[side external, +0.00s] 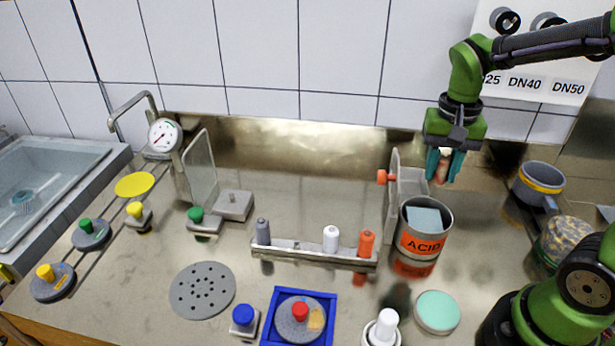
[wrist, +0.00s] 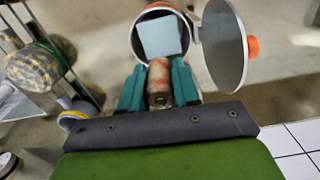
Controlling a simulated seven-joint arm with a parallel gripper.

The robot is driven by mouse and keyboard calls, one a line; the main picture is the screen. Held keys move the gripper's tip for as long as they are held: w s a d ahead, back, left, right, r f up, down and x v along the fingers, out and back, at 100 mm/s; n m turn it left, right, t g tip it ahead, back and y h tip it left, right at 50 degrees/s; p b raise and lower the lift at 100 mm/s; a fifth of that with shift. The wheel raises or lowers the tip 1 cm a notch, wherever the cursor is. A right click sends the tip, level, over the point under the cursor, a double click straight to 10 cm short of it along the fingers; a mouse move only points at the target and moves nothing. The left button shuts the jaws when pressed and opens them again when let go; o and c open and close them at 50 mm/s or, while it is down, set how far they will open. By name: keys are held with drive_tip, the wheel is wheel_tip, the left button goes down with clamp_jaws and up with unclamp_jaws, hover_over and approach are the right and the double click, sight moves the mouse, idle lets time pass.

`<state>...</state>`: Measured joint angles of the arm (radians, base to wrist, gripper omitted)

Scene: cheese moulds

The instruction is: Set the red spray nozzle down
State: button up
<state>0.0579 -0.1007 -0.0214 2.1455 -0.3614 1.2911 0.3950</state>
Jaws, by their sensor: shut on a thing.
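My gripper (side external: 444,166) has teal fingers and is shut on a short, mottled red-and-tan cylinder, which I take as the red spray nozzle (side external: 442,170). In the wrist view the nozzle (wrist: 159,80) sits between the two fingers. The gripper is in the air at the back right, above and behind the ACID can (side external: 425,243). A metal rack (side external: 312,256) in the middle of the counter holds a grey nozzle (side external: 263,232), a white one (side external: 331,239) and an orange one (side external: 366,244). The rack has a gap between the grey and white ones.
An upright plate with an orange knob (side external: 382,177) stands left of the can. A grey-and-yellow mug (side external: 540,184) and a patterned round object (side external: 566,241) are at right. A blue tray (side external: 331,306), perforated disc (side external: 202,290) and green-topped disc (side external: 437,311) lie in front.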

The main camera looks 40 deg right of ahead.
sight(440, 174)
wheel_tip(440, 174, down, 17)
drive_tip(key=shift+r, duration=0.15)
idle(0.4)
drive_tip(key=o, duration=1)
wheel_tip(440, 174, up, 12)
drive_tip(key=shift+a+r, duration=0.1)
drive_tip(key=shift+r, duration=0.05)
drive_tip(key=s+a+r+n+t, duration=0.1)
drive_tip(key=r+n+t, duration=0.1)
drive_tip(key=r, duration=0.1)
drive_tip(key=s+a+r+n+t+y, duration=0.1)
drive_tip(key=s+a+r+t, duration=0.1)
drive_tip(key=r, duration=0.2)
drive_tip(key=s+a+r+n+t+y, duration=0.1)
drive_tip(key=s+a+r+n+t, duration=0.1)
drive_tip(key=r+t, duration=0.1)
drive_tip(key=shift+a+r+n, duration=0.2)
drive_tip(key=shift+r+n, duration=0.1)
drive_tip(key=shift+r, duration=0.15)
drive_tip(key=shift+w, duration=0.1)
